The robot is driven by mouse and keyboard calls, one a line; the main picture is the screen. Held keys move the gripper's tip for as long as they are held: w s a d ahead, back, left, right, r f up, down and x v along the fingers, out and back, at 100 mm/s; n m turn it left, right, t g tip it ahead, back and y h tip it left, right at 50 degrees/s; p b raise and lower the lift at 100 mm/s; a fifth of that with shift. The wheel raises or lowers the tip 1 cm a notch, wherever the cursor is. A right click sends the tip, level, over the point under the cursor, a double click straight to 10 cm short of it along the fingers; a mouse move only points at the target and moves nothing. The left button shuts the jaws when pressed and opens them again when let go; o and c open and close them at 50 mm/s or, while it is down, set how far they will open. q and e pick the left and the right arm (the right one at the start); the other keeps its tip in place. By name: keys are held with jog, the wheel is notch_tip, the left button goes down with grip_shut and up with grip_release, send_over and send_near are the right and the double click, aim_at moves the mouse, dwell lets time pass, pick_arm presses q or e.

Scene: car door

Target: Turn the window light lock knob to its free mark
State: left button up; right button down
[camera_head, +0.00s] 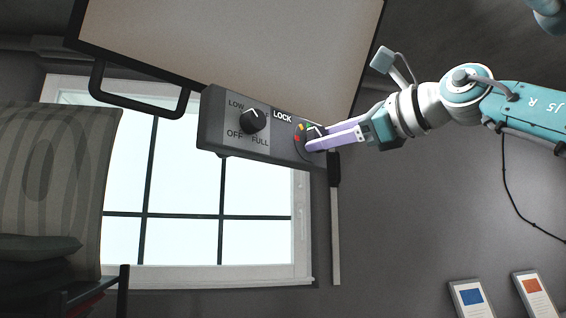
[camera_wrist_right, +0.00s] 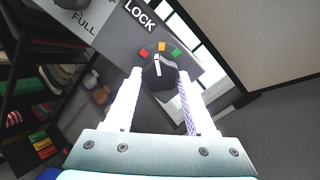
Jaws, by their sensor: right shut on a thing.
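The lock knob (camera_head: 314,131) is a dark round knob under the word LOCK on the right part of a grey panel (camera_head: 208,119). My right gripper (camera_head: 312,139) reaches in from the right and is shut on this knob. In the right wrist view the knob (camera_wrist_right: 160,76) sits between the two pale fingers of the gripper (camera_wrist_right: 160,82). Its white pointer line points up, between the red mark (camera_wrist_right: 143,53) and the yellow mark (camera_wrist_right: 163,46), nearer the yellow. The green mark (camera_wrist_right: 176,53) lies to the right. My left gripper is out of view.
A second dark knob (camera_head: 253,121) with LOW, OFF and FULL labels is left of the lock knob. A black handle bar (camera_head: 137,107) and a large beige board (camera_head: 230,45) adjoin the panel. A bright window (camera_head: 180,190) is behind. A shelf (camera_wrist_right: 40,75) shows at the wrist view's left.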

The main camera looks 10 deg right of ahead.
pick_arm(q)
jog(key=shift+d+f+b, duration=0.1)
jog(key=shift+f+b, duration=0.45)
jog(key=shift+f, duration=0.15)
pick_arm(e)
jog(key=shift+n, duration=3.6)
jog(key=shift+c, duration=1.1)
grip_release()
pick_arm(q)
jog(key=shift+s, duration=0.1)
pick_arm(e)
jog(key=shift+s+d, duration=0.1)
